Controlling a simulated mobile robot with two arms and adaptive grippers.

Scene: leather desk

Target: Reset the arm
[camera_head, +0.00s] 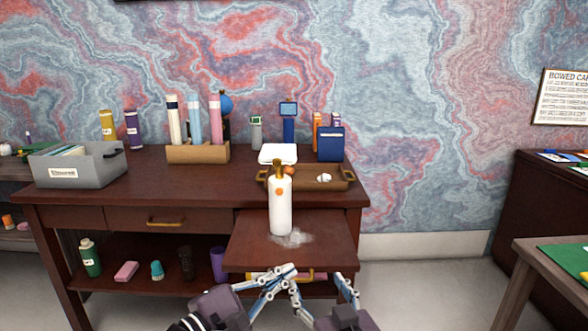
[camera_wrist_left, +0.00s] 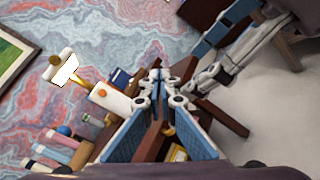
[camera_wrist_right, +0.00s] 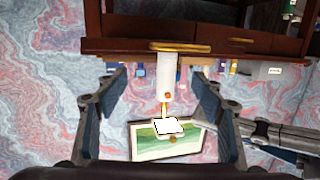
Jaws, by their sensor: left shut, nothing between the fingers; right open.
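My left gripper (camera_head: 284,272) is shut and empty at the bottom middle of the head view, in front of the pulled-out board. Its fingers also meet in the left wrist view (camera_wrist_left: 158,80). My right gripper (camera_head: 322,284) is beside it on the right, open and empty. In the right wrist view its fingers (camera_wrist_right: 158,80) stand wide apart. A white pump bottle (camera_head: 280,208) with a gold top stands upright on the board, beyond both grippers. It shows between the right fingers in the right wrist view (camera_wrist_right: 166,75), but they do not hold it.
The wooden desk (camera_head: 215,186) carries a grey bin (camera_head: 98,171), a wooden holder (camera_head: 195,153) with tall tubes, a blue box (camera_head: 330,145) and a tray (camera_head: 335,184). The pulled-out board (camera_head: 335,245) juts toward me. A side table (camera_head: 530,250) stands right, with clear floor (camera_head: 430,285) between.

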